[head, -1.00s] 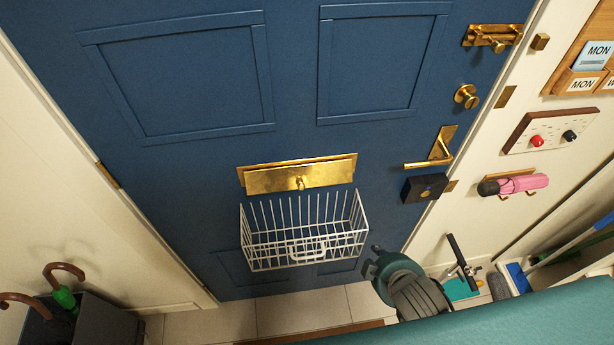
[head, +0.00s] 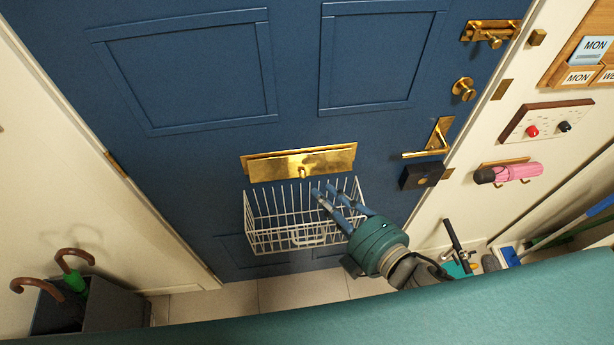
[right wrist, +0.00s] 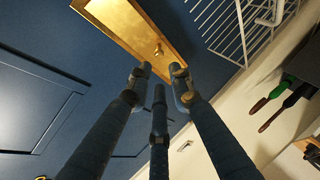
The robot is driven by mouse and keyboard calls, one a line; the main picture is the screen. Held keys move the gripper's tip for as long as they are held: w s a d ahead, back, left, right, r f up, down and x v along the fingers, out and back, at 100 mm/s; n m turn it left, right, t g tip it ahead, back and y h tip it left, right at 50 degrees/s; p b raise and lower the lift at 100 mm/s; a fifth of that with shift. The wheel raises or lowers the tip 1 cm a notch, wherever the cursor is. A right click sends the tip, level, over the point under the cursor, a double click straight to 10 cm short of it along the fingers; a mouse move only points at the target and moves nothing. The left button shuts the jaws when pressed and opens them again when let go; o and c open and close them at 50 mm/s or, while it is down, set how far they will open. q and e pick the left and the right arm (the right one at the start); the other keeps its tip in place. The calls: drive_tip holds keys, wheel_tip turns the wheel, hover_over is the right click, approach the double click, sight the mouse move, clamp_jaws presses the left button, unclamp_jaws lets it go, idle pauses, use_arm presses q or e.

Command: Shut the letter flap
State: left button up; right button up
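The brass letter flap (head: 302,165) is on the blue door, with a small round knob at its lower middle. It appears tilted out from its plate, though the exact angle is hard to tell. It also shows in the right wrist view (right wrist: 128,28), beyond the fingertips. My right gripper (head: 322,189) is open and empty, its fingers spread and pointing toward the door. In the head view its fingertips overlap the basket, just below and right of the flap's knob. In the right wrist view the fingertips (right wrist: 158,80) show apart, with no visible contact. My left gripper is not in view.
A white wire basket (head: 262,238) hangs on the door right below the flap. A brass lever handle (head: 428,154) with a black box (head: 421,176) is to the right. An umbrella bin (head: 115,312) stands at lower left.

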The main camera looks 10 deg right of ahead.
sight(303, 176)
drive_tip(key=p+x, duration=0.2)
drive_tip(key=x, duration=0.6)
drive_tip(key=shift+w+a+f, duration=0.1)
drive_tip(key=shift+w, duration=0.15)
clamp_jaws()
